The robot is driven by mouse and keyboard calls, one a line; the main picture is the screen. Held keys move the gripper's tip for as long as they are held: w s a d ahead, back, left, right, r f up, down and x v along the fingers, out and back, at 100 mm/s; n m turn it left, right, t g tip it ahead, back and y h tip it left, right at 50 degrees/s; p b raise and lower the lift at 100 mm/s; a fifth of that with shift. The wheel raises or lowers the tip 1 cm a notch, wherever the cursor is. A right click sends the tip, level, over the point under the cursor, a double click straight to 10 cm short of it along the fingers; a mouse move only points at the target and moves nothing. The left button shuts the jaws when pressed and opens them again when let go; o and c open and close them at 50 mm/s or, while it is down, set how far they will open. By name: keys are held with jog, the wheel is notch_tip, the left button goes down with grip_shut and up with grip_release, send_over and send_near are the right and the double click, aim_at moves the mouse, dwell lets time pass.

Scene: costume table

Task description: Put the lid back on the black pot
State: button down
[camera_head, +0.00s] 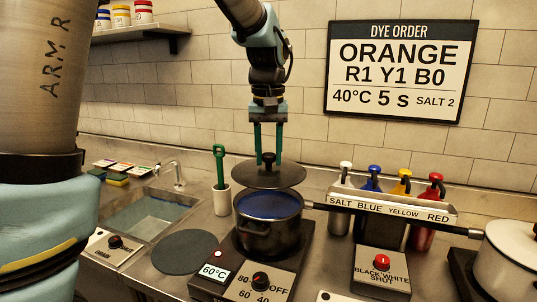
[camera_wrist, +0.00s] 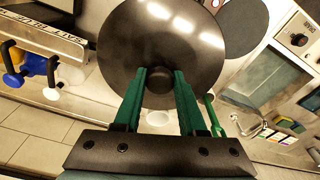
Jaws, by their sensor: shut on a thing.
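The black pot (camera_head: 268,238) stands on a hot plate in the middle of the head view, with blue liquid (camera_head: 270,206) inside. Its dark round lid (camera_head: 290,178) is held level above the pot, with a gap between lid and rim. The lid also fills the upper middle of the wrist view (camera_wrist: 125,45). My gripper (camera_head: 268,150) has green fingers shut on the lid's knob, and the fingers also show in the wrist view (camera_wrist: 160,85). In the wrist view the pot is hidden behind the lid.
A rack (camera_head: 390,208) labelled salt, blue, yellow and red holds bottles right of the pot. A white pot (camera_head: 505,255) stands at far right. A white cup (camera_head: 222,200) with a green-handled tool and a dark round mat (camera_head: 186,251) are left, near the sink (camera_head: 150,215).

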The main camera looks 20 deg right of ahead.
aim_at(268, 168)
jog(key=shift+f+b, duration=2)
jog(key=shift+f, duration=0.35)
jog(key=shift+f+b, duration=0.4)
jog(key=shift+f, duration=0.4)
jog(key=shift+r+p, duration=0.1)
jog(key=shift+p, duration=0.3)
jog(key=shift+f, duration=0.2)
dwell(0.3)
jog(key=shift+c, duration=2)
grip_release()
jog(key=shift+o, duration=0.4)
